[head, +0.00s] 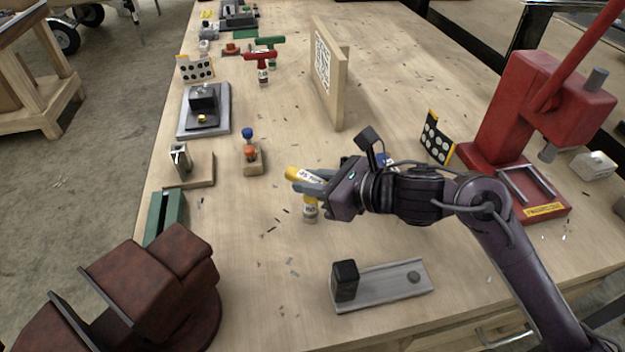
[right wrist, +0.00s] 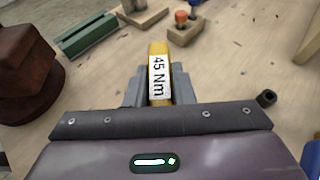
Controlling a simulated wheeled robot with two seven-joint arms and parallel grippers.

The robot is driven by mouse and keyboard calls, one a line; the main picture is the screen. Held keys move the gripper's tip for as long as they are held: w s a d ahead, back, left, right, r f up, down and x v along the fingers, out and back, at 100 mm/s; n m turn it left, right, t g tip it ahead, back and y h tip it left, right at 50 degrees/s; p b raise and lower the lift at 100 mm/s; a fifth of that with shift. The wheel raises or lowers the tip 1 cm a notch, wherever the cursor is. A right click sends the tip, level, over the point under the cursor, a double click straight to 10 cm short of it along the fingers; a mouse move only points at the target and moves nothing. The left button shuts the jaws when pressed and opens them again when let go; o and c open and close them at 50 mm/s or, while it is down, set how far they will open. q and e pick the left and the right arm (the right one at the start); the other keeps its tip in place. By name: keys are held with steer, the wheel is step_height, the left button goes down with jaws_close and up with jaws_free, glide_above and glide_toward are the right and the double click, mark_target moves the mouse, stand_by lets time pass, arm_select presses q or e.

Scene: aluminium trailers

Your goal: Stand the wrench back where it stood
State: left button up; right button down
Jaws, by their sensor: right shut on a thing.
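The wrench is a yellow T-shaped tool (head: 293,173) with a white label on its bar, near the middle of the bench in the head view. Its labelled stem (head: 310,209) points down, roughly upright, with a grey lower end. I cannot tell if that end touches the bench. My right gripper (head: 310,183) is shut on the wrench's bar, coming from the right. In the right wrist view the yellow bar (right wrist: 158,72), marked "45 Nm", lies between the fingers. Green (head: 268,42) and red (head: 261,58) T-shaped tools stand farther back. My left gripper is not in view.
A wooden block with orange and blue knobs (head: 252,160) lies left of the wrench. A grey plate with a black block (head: 385,284) lies in front. An upright wooden board (head: 327,75) and a red press (head: 510,115) stand behind and right. Bare wood surrounds the wrench.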

steer(key=shift+f, duration=0.1)
steer(key=c, duration=1.3)
jaws_free()
steer(key=shift+o, duration=0.2)
steer(key=shift+r, duration=0.2)
steer(key=b+v, duration=0.2)
steer(key=v, duration=1)
